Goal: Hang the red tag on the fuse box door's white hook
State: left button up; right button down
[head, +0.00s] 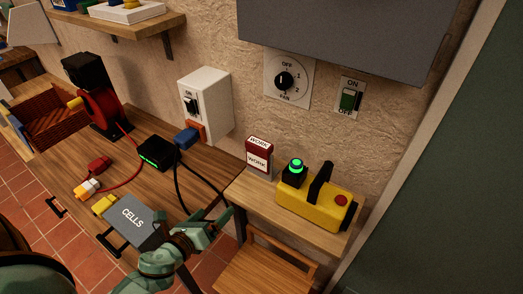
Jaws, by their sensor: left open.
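A red and white tag (258,154) marked WORK stands upright at the back left of the small wooden side table, against the wall. A large grey box (345,35), perhaps the fuse box, is on the wall at the top right, cut off by the picture edge. I see no white hook in this view. My left gripper (208,218) is open and empty, low in front of the bench edge, to the left of and below the tag. My right gripper is not in view.
A grey CELLS case (133,222), black charger (157,152) and cables lie on the bench. A wooden chair (265,265) is below the side table. A fan dial (287,82) is on the wall.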

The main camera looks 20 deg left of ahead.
pick_arm(q)
notch_tip(320, 180, up, 13)
jog(key=w+d+m+t+h, duration=0.2)
jog(key=d+m+t, duration=0.1)
jog(key=m, duration=0.5)
jog(key=p, duration=0.3)
send_near(255, 147)
jog(key=w, duration=0.6)
jog(key=w+d, duration=0.1)
jog(key=w, duration=0.3)
jog(key=shift+d+r, duration=0.1)
jog(key=shift+d, duration=0.15)
jog(key=shift+s, duration=0.1)
jog(key=c, duration=1)
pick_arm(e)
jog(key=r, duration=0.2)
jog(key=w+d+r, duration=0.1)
